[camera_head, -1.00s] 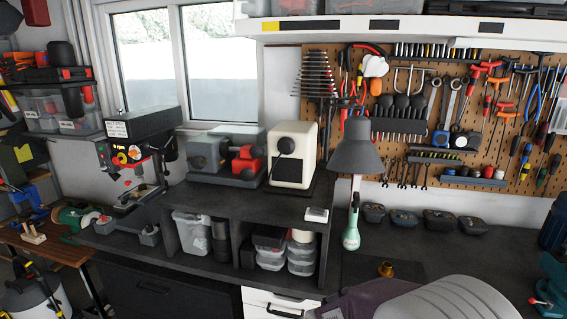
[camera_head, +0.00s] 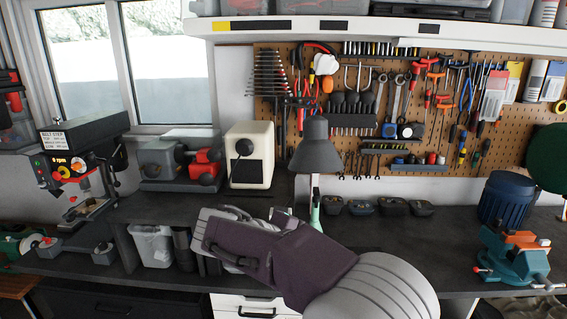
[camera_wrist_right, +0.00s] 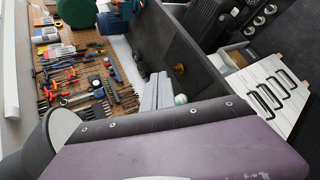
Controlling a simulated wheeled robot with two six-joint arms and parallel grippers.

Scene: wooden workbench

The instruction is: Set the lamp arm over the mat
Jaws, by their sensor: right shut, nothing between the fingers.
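The lamp has a grey cone shade (camera_head: 311,143) high over the bench, with a pale stem and a green lower part (camera_head: 315,212) below it. My right arm hides the lamp's foot in the head view. A grey shade with a white inside (camera_wrist_right: 58,125) shows at the left in the wrist view. My right gripper (camera_wrist_right: 158,82) is shut and empty, its fingers beside a pale green rounded part (camera_wrist_right: 180,99). I cannot tell whether they touch. A small brass piece (camera_wrist_right: 179,68) lies on the dark worktop. The mat is not clearly visible now. My left gripper is not in view.
A teal vise (camera_head: 515,255) and blue bin (camera_head: 506,197) stand at the right. The worktop between lamp and vise looks clear.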

